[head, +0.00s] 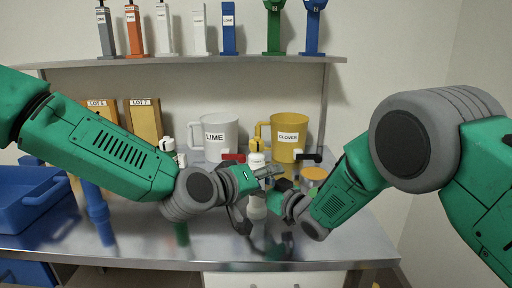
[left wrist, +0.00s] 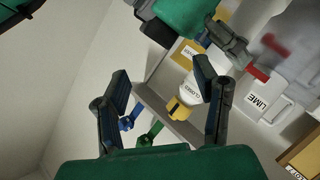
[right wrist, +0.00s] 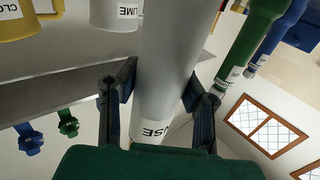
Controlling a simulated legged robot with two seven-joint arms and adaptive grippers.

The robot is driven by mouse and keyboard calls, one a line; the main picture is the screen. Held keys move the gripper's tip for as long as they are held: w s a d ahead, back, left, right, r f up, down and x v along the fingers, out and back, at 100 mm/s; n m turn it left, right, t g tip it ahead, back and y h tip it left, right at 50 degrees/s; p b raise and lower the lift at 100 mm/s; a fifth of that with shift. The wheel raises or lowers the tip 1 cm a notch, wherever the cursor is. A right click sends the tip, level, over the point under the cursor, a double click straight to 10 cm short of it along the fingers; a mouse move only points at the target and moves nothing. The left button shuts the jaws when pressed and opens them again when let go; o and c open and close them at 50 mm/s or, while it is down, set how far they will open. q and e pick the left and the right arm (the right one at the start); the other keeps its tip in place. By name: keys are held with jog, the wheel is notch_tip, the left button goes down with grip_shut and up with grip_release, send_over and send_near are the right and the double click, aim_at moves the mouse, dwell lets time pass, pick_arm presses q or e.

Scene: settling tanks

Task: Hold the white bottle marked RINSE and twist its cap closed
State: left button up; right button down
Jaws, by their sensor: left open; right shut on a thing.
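The white bottle marked RINSE (right wrist: 170,60) stands between the fingers of my right gripper (right wrist: 157,88) in the right wrist view, with its label partly cut off. In the head view only a white part of the bottle (head: 257,208) shows beside my right gripper (head: 270,198), which is shut on it. My left gripper (head: 272,171) is just above the right one, reaching in from the left. In the left wrist view its two fingers (left wrist: 165,88) are wide apart with nothing held between them. I cannot make out the RINSE bottle's cap.
A white LIME jug (head: 215,134) and a yellow CLOVER jug (head: 289,136) stand at the back of the metal bench (head: 140,243). A yellow-capped white bottle (left wrist: 187,93) stands near them. A shelf (head: 190,59) above holds several bottle-like items. A blue bin (head: 33,205) is at left.

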aim_at(252, 148)
pick_arm(q)
jog(key=a+r+m+t+y, duration=0.3)
jog(key=a+m+t, duration=0.2)
jog(key=a+m, duration=0.15)
jog(key=x, duration=1.1)
jog(key=shift+w+d+r, duration=0.15)
jog(key=shift+r, duration=0.2)
jog(key=shift+h, duration=0.4)
grip_shut()
